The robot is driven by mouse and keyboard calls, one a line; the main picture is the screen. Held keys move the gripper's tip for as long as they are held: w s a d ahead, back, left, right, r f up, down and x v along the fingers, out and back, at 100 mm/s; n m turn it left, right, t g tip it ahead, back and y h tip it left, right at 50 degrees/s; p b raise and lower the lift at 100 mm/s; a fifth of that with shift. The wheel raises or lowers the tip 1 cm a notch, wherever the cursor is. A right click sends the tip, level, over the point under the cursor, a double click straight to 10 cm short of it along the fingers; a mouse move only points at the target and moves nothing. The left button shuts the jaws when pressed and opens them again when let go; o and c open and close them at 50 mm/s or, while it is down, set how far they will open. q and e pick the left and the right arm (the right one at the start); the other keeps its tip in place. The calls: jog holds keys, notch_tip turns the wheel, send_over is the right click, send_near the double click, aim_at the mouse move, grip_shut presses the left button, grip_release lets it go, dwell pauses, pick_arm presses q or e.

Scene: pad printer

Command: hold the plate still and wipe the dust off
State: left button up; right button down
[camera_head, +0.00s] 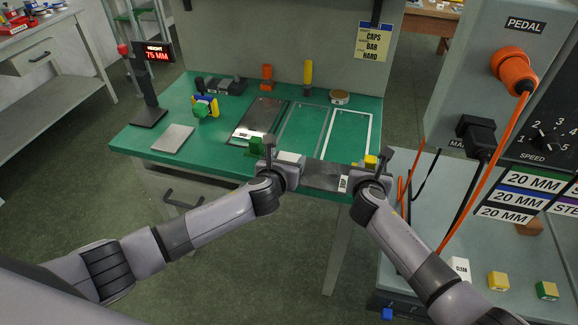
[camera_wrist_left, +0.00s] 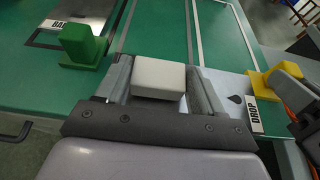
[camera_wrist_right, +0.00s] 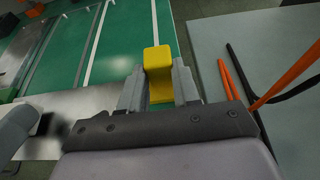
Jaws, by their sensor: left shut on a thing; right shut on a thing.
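A grey metal plate (camera_head: 324,177) with a yellow handle (camera_wrist_right: 158,68) and a DROP label (camera_wrist_left: 255,115) lies near the table's front edge. My right gripper (camera_head: 371,172) is shut on the yellow handle at the plate's right end. My left gripper (camera_head: 282,168) is shut on a white block (camera_wrist_left: 158,78) at the plate's left end. I cannot tell whether the block touches the plate. In the right wrist view the plate (camera_wrist_right: 75,103) shows a dark blurred patch; I cannot tell if it is dust or shadow.
A second metal plate (camera_head: 264,112) with a green handle (camera_wrist_left: 82,46) lies in the left of several marked outlines. The outline (camera_head: 348,134) at the right is empty. A height display stand (camera_head: 148,113) and a grey slab (camera_head: 173,138) stand left. A grey cabinet with orange cables (camera_wrist_right: 285,75) is on the right.

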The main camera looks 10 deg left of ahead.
pick_arm(q)
jog(key=shift+f, duration=0.45)
pick_arm(e)
jog(key=c, duration=0.7)
grip_release()
jog(key=shift+c, duration=0.2)
pick_arm(q)
jog(key=shift+f, duration=0.1)
pick_arm(e)
jog(key=shift+s, duration=0.15)
pick_arm(q)
jog(key=shift+s+f, duration=0.15)
pick_arm(e)
jog(key=v, duration=0.7)
jog(key=shift+s+r, duration=0.2)
jog(key=shift+s, duration=0.1)
